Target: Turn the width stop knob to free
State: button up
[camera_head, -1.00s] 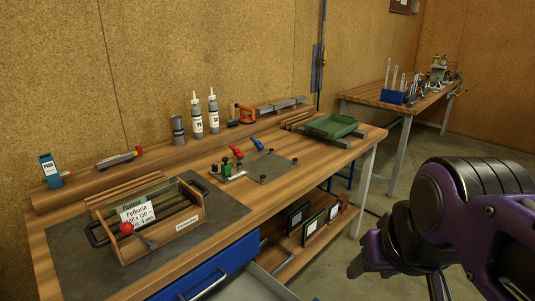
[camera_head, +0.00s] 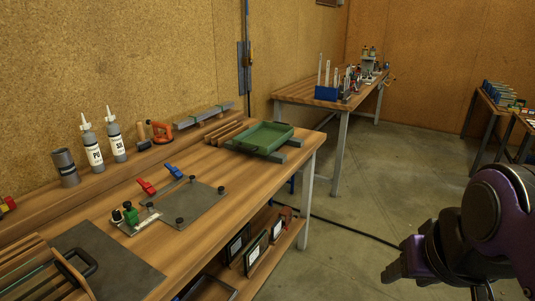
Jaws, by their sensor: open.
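A grey metal plate fixture (camera_head: 190,206) lies on the wooden workbench (camera_head: 252,180). It carries a red toggle clamp (camera_head: 146,186), a blue toggle clamp (camera_head: 174,171) and several small black knobs. At its left end are a green block (camera_head: 130,213), a black knob (camera_head: 116,216) and a clear strip with markings too small to read. I cannot tell which knob is the width stop knob or how it is set. My gripper (camera_head: 394,268) is at lower right, off the bench's right end, open, with nothing seen in it and well away from the fixture.
A green tray (camera_head: 264,138) sits at the bench's far end. Framed pieces (camera_head: 256,250) stand on the lower shelf. A second bench (camera_head: 310,92) is behind. The concrete floor is open between the benches, crossed by a dark cable.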

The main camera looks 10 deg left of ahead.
aim_at(116, 216)
jog(key=i+l+u, duration=0.2)
jog(key=i, duration=0.3)
jog(key=i+l+u, duration=0.2)
jog(key=i, duration=0.25)
jog(key=i+u, duration=0.15)
jog(key=u, duration=0.2)
jog(key=i+l+u, duration=0.1)
jog(key=u, duration=0.3)
jog(key=i+l+u, duration=0.15)
jog(key=u, duration=0.2)
